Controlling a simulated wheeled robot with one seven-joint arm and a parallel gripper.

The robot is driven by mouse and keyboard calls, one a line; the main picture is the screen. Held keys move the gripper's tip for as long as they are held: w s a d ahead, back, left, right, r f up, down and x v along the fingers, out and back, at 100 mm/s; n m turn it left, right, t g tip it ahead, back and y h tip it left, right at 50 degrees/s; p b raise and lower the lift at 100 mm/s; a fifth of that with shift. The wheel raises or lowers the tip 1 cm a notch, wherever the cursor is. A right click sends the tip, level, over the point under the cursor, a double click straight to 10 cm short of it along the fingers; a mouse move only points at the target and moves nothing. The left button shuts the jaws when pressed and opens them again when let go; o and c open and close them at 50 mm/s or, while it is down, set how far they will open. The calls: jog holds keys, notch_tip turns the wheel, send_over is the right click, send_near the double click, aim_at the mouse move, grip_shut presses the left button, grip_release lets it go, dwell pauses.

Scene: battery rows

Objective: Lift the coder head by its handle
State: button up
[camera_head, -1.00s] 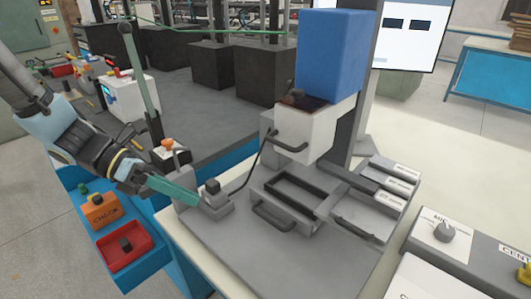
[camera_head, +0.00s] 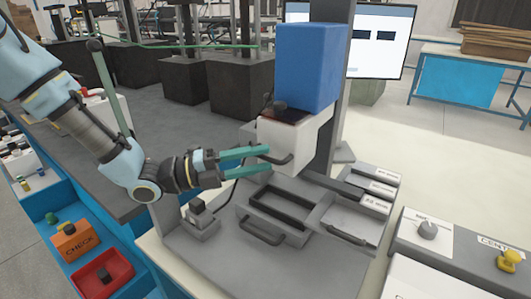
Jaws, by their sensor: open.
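The coder head is a white block (camera_head: 296,136) with a tall blue box (camera_head: 306,68) on top, mounted on a grey column above the grey fixture. My gripper (camera_head: 270,158) has two long teal fingers, apart from each other, reaching from the left.
The grey fixture (camera_head: 205,262) below has a framed recess and handles. A small block with a black knob (camera_head: 198,208) stands at its left. Grey labelled trays (camera_head: 367,191) and a knob panel (camera_head: 428,231) lie to the right. A red bin (camera_head: 104,277) is at lower left.

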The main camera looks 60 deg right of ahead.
jog(key=shift+x, duration=1)
grip_shut()
dwell(0.8)
